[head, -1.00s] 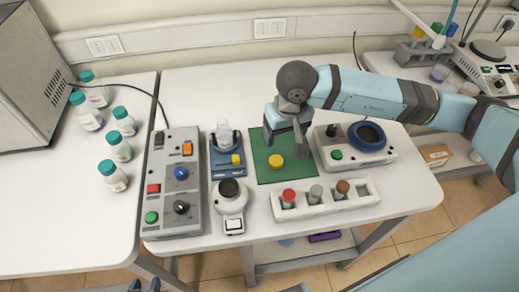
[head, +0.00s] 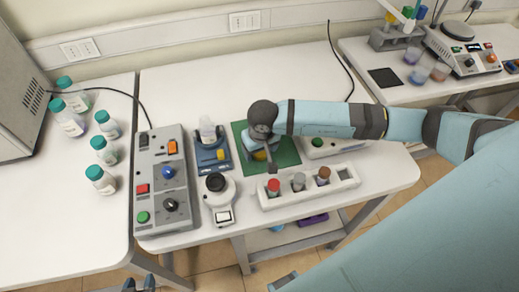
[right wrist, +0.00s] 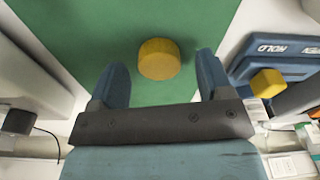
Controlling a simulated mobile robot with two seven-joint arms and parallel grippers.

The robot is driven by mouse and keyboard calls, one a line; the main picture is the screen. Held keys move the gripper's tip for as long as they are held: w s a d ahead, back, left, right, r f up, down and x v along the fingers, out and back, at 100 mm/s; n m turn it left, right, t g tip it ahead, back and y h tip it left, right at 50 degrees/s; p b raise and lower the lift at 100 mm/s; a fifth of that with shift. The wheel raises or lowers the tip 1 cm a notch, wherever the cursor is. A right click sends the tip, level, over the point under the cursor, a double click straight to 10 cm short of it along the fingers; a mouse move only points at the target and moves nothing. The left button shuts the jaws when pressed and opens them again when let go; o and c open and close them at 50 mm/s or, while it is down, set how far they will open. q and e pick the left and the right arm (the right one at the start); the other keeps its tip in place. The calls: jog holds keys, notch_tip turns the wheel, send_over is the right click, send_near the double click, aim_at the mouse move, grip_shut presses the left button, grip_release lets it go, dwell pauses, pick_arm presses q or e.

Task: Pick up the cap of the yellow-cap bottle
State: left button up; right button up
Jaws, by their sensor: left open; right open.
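A round yellow cap (head: 259,155) lies on the green mat (head: 287,154), partly hidden by my right gripper in the head view. In the right wrist view the cap (right wrist: 159,59) sits between the lines of the two fingers, close to the tips and not gripped. My right gripper (head: 262,160) is open above the mat; its spread blue fingers show in the right wrist view (right wrist: 161,66). My left gripper (head: 140,284) is open and empty at the bottom edge of the head view. I cannot make out a yellow-cap bottle.
A blue holder (head: 212,164) with a yellow block and glass vessel stands left of the mat. A white rack (head: 344,176) with red, grey and brown tops is in front. A control box (head: 155,190) and several teal-capped bottles (head: 107,153) are further left.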

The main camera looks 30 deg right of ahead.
jog(key=shift+f, duration=0.35)
jog(key=c, duration=1)
jog(key=shift+r, duration=0.1)
